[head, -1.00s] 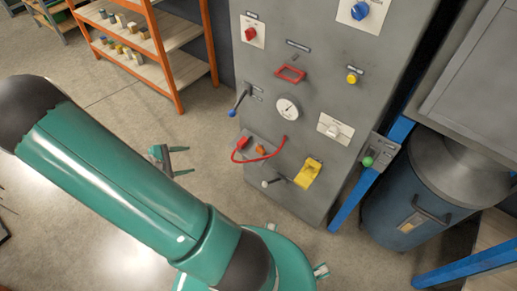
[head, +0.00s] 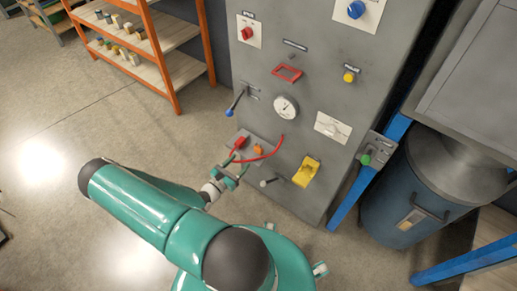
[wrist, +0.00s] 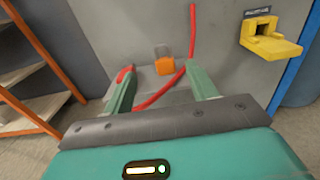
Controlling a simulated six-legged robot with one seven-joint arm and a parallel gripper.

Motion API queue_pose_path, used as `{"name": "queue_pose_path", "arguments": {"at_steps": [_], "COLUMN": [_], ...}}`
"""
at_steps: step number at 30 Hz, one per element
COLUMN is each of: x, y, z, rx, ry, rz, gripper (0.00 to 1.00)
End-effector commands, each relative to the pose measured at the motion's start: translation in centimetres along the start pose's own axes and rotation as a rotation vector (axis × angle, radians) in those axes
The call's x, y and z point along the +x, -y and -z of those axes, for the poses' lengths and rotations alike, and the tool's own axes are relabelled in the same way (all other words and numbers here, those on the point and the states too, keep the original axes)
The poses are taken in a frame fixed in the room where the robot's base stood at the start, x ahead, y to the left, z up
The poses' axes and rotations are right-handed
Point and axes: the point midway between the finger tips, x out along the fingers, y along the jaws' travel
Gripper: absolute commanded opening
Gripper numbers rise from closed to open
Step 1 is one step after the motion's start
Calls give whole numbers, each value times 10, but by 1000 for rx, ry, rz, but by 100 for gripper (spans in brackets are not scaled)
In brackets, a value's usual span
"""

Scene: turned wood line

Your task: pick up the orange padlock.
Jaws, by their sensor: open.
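The orange padlock (head: 258,150) sits at the lower part of the grey cabinet front, just right of a red block and close to a red cable. In the wrist view the padlock (wrist: 165,67) shows ahead, between the two green fingers and beyond their tips. Its upper part looks grey against the panel. My gripper (head: 238,167) is open and empty, in front of the cabinet and below left of the padlock. In the wrist view my gripper (wrist: 160,80) has its fingers spread wide, apart from the padlock.
The red cable (wrist: 160,92) droops across the panel by the padlock. A red block (head: 240,142) is at its left. A yellow bracket (head: 306,171) and a lever (head: 269,182) stick out nearby. A blue drum (head: 405,205) and an orange shelf (head: 160,50) flank the cabinet.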

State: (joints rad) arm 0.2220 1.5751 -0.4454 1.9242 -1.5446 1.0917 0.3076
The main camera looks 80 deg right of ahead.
Motion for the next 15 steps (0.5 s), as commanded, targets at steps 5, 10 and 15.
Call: {"name": "queue_pose_path", "arguments": {"at_steps": [5,10,15], "x": [36,63,75], "y": [1,1,1], "z": [0,0,1], "rx": [3,3,2], "ry": [1,0,1], "rz": [5,5,4], "gripper": [57,57,57]}}
